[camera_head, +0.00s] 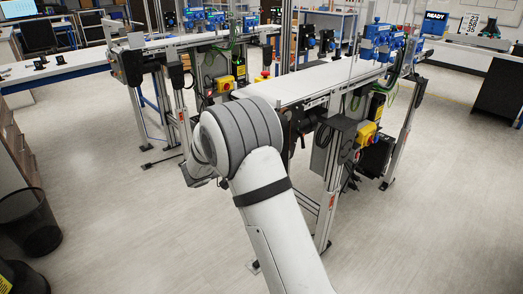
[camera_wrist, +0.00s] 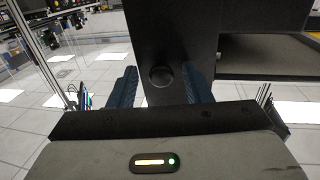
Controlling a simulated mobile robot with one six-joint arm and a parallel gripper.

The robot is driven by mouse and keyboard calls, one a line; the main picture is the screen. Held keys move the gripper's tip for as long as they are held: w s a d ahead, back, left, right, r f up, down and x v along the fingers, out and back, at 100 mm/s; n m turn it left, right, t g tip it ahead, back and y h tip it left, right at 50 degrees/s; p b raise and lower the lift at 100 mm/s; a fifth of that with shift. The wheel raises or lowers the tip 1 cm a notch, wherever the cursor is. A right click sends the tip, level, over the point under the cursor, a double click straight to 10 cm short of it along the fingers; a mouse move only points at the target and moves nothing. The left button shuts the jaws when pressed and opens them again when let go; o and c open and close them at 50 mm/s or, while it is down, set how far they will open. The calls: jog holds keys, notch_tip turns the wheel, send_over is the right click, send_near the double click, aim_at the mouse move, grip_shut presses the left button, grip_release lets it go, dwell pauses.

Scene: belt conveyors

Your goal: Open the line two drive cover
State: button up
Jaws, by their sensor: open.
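In the wrist view a dark upright panel with a round black knob (camera_wrist: 161,76) fills the upper middle; it may be the drive cover, but I see no label. My gripper (camera_wrist: 161,88) is open, with one blue-grey finger on each side of the knob. I cannot tell whether the fingers touch it. In the head view my arm hides the gripper and the knob. The nearer conveyor (camera_head: 312,83) has dark boxes (camera_head: 338,135) below its belt. I cannot tell which line is line two.
A second conveyor (camera_head: 195,38) runs behind on the left. A yellow and red switch box (camera_head: 367,133) is mounted under the nearer conveyor, beside its metal legs (camera_head: 330,205). A black bin (camera_head: 28,222) stands at left. The floor at right is clear.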

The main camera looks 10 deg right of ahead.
jog(key=shift+a, duration=0.1)
jog(key=v, duration=0.7)
jog(key=shift+a, duration=0.3)
